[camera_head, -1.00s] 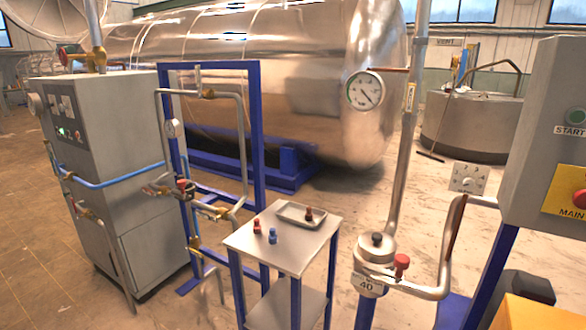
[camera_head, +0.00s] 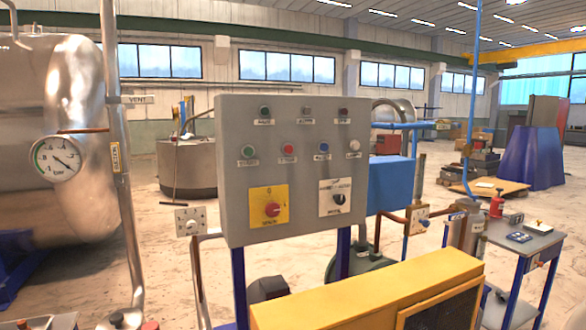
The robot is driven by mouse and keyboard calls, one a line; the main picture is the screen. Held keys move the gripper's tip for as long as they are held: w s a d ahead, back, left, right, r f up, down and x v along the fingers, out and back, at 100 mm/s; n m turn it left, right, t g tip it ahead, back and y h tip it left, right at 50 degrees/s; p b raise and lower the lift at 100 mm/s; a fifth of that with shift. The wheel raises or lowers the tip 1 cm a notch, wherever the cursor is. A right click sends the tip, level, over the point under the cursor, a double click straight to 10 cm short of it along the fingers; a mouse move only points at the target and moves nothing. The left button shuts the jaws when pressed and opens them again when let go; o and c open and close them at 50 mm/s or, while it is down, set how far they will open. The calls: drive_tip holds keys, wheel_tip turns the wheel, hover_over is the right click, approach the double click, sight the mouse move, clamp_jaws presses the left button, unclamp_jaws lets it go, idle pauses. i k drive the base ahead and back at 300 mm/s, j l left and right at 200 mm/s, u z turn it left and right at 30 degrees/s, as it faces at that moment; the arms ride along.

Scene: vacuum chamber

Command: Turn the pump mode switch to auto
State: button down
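A grey control panel (camera_head: 235,195) faces me in the middle of the head view. At its lower right is a black rotary switch on a white plate (camera_head: 339,198), with small lettering above and below that is hard to read. It looks like a mode selector, and its exact setting cannot be told. To its left a red rotary main switch (camera_head: 272,209) sits on a yellow plate. Above are a green, a red, a blue and a white button, with a row of lamps over them. My gripper is not in view.
A long yellow cabinet (camera_head: 370,288) stands low in front of the panel. A pressure gauge (camera_head: 57,159) and vertical pipe are at left. A small table (camera_head: 530,240) with a red bottle is at right.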

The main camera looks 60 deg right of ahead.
sight(339, 199)
drive_tip(key=z, duration=1.3)
